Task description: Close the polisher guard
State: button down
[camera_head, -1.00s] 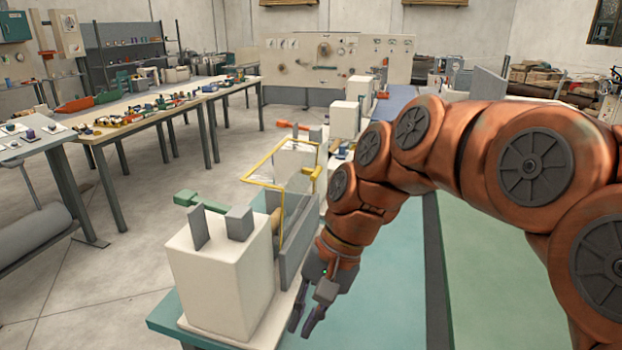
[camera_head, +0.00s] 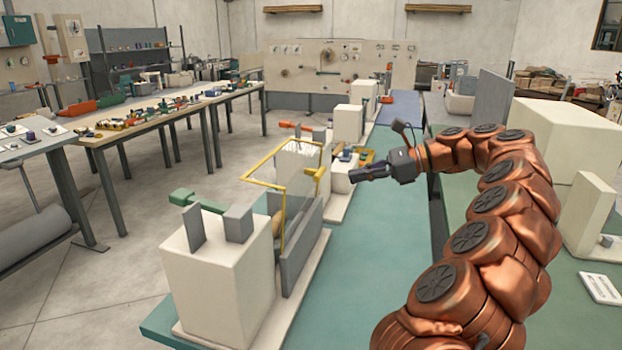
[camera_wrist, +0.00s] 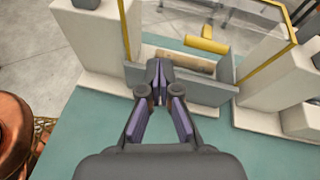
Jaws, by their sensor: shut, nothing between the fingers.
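The polisher guard is a clear panel in a yellow frame (camera_head: 262,184), standing tilted up over the polisher between two pale blocks. Its yellow frame also shows in the wrist view (camera_wrist: 264,72), with a yellow bar (camera_wrist: 207,45) beside it. Behind a low grey plate (camera_head: 301,248) lies a brownish roller (camera_wrist: 178,61), seen in the wrist view. My gripper (camera_head: 354,173) is shut and empty, pointing left, to the right of the guard and apart from it in the head view. In the wrist view its fingertips (camera_wrist: 157,78) overlap the grey plate; contact cannot be told.
The near pale block (camera_head: 222,275) carries a green handle (camera_head: 196,201) and grey uprights. More pale machine blocks (camera_head: 347,124) stand farther along the teal bench (camera_head: 352,265). The bench top right of the polisher is clear. A large pale box (camera_head: 562,135) stands at right.

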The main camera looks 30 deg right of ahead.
jog(key=s+d+f+m+t+h, duration=0.1)
jog(key=d+f+m+t, duration=0.2)
jog(key=d, duration=0.6)
jog(key=w+a+g, duration=0.1)
jog(key=w+a, duration=0.8)
jog(key=w, duration=0.1)
jog(key=shift+a+f+m+b, duration=0.3)
jog(key=shift+f+b, duration=0.1)
jog(key=shift+f, duration=0.05)
